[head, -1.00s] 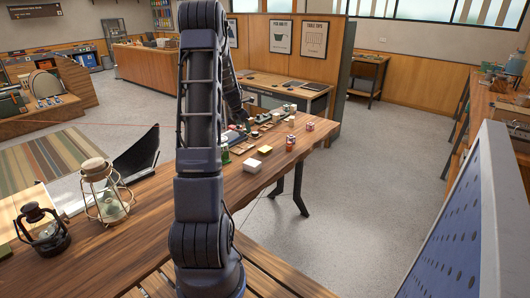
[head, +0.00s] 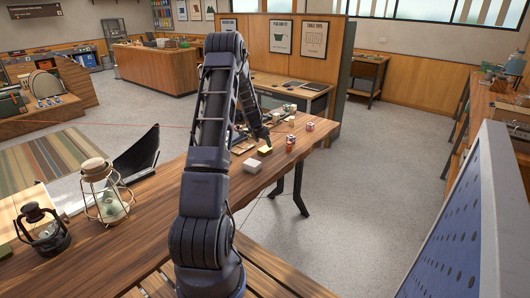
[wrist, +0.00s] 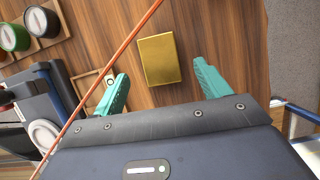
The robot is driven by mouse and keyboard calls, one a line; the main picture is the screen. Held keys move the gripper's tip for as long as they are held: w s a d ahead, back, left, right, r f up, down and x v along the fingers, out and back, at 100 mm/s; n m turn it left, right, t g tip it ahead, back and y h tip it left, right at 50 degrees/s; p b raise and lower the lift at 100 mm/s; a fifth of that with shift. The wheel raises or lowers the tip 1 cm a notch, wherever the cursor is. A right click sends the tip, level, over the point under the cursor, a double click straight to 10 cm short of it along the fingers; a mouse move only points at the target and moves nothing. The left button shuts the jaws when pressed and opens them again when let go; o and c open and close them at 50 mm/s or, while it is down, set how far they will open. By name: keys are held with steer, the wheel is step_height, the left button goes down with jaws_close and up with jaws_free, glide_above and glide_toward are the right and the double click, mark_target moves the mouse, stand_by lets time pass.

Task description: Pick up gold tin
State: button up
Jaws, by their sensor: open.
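The gold tin (wrist: 160,59) is a flat rectangular box with a brushed gold top, lying on the wooden table. In the wrist view it sits between and a little beyond the two teal fingertips of my gripper (wrist: 160,82), not touched by either. My gripper is open and empty. In the head view the tin shows as a small yellowish box (head: 265,151) on the table's far part, close beside the end of my arm. The fingers are too small to make out there.
An orange cord (wrist: 108,75) crosses the wrist view left of the tin. A white box (head: 253,166) is near the gold tin. Lanterns (head: 106,191) stand at the table's near left.

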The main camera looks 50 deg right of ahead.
mark_target(265, 149)
steer(key=shift+x, duration=2.55)
steer(key=shift+a, duration=0.15)
steer(key=c, duration=1.1)
steer(key=shift+o, duration=0.2)
steer(key=shift+w, duration=0.1)
